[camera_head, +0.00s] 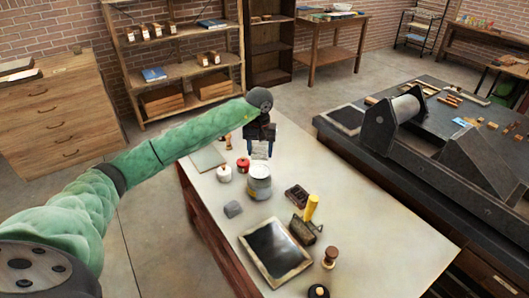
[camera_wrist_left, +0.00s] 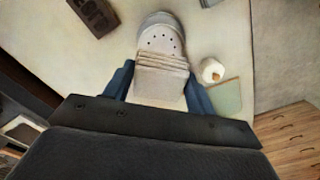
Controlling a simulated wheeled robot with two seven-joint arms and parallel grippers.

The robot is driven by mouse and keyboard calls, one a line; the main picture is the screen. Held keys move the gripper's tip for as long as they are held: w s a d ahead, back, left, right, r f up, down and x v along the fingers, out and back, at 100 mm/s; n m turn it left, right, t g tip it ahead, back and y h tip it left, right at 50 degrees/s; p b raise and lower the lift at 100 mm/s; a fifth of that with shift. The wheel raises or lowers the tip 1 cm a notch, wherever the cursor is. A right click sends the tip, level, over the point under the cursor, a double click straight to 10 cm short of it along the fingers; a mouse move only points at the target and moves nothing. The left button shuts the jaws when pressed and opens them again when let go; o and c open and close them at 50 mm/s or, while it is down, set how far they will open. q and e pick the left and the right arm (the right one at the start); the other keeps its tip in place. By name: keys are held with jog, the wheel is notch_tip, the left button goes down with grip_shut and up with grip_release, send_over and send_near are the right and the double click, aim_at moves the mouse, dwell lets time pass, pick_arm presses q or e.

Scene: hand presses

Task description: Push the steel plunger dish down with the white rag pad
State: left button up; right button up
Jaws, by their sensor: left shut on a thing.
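My left gripper (camera_head: 261,146) is above the far part of the pale table, its blue fingers pointing down. It is shut on the white rag pad (camera_head: 260,154), a folded stack of cloth that also shows in the left wrist view (camera_wrist_left: 160,80). The plunger can (camera_head: 259,188) stands upright on the table just below the pad. Its steel plunger dish (camera_head: 258,171) shows as a pale top; in the left wrist view the dish (camera_wrist_left: 161,40) has several small holes and is partly hidden by the pad. I cannot tell whether pad and dish touch. My right gripper is out of view.
A grey lump (camera_head: 233,209) lies in front. A framed black slab (camera_head: 292,265), yellow tube (camera_head: 311,207) and wooden-handled stamp (camera_head: 329,258) are nearer. The table's right side is clear.

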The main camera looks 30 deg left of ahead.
aim_at(260, 170)
pick_arm(q)
jog(key=shift+s+m, duration=0.1)
jog(key=shift+m, duration=0.5)
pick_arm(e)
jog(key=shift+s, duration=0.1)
pick_arm(q)
jog(key=shift+f, duration=3)
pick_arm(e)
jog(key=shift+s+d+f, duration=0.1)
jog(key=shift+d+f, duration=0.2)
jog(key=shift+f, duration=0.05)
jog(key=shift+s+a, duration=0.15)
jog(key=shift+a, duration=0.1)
pick_arm(q)
jog(key=shift+f, duration=0.25)
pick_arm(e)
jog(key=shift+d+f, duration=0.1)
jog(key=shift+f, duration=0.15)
pick_arm(q)
jog(key=shift+f+b, duration=0.9)
jog(key=shift+b, duration=0.05)
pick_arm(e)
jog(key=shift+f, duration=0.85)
